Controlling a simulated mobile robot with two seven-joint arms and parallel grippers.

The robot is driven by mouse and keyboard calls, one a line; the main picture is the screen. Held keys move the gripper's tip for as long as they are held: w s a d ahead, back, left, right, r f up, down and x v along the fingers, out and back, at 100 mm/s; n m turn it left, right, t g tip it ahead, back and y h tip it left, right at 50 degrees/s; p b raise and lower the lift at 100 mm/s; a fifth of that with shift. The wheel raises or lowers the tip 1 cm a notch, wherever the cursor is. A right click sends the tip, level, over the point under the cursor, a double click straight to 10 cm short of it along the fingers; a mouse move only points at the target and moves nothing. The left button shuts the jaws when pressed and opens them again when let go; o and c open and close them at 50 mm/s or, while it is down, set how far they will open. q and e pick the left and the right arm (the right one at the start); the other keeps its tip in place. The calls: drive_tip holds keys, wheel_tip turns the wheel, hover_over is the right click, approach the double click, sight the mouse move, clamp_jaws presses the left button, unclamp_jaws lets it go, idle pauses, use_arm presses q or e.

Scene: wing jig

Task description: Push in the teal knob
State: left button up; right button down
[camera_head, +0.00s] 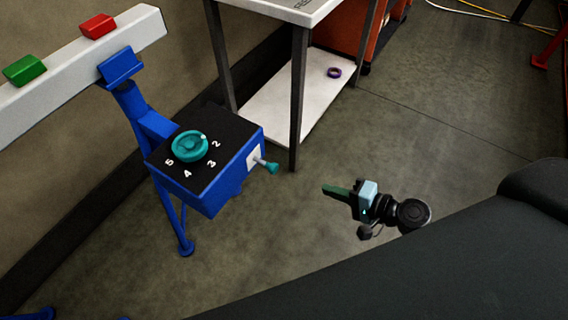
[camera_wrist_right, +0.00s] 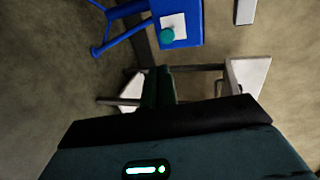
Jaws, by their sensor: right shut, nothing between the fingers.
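A small teal knob (camera_head: 271,168) sticks out on a pale shaft from a white plate on the side of the blue box (camera_head: 214,194). It also shows in the right wrist view (camera_wrist_right: 168,35), in front of its white plate. A round teal dial (camera_head: 190,146) sits on the box's black top among white numbers. My right gripper (camera_head: 330,188) is shut and empty. It is in the air to the right of the knob, apart from it, with its fingertips towards the box. Its dark fingers also show in the right wrist view (camera_wrist_right: 158,84). My left gripper is not in view.
A white beam (camera_head: 60,68) with a green block (camera_head: 24,70) and a red block (camera_head: 98,26) runs along the left. A table with a dark leg (camera_head: 298,105) and a white lower shelf (camera_head: 285,110) stands behind the box. Open floor lies between knob and gripper.

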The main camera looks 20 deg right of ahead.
sight(276, 168)
drive_tip(key=x, duration=1.3)
drive_tip(key=shift+a+r, duration=0.15)
drive_tip(key=shift+r, duration=0.25)
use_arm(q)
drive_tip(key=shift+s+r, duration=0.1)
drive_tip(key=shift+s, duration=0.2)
use_arm(e)
drive_tip(key=shift+w+a, duration=0.25)
drive_tip(key=shift+w, duration=0.05)
drive_tip(key=x, duration=0.3)
drive_tip(key=shift+w+a+r+b, duration=0.2)
drive_tip(key=shift+w+r+b, duration=0.05)
drive_tip(key=shift+r+b, duration=0.1)
drive_tip(key=shift+r, duration=0.2)
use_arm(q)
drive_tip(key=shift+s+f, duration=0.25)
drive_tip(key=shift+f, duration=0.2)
use_arm(e)
drive_tip(key=shift+a, duration=0.1)
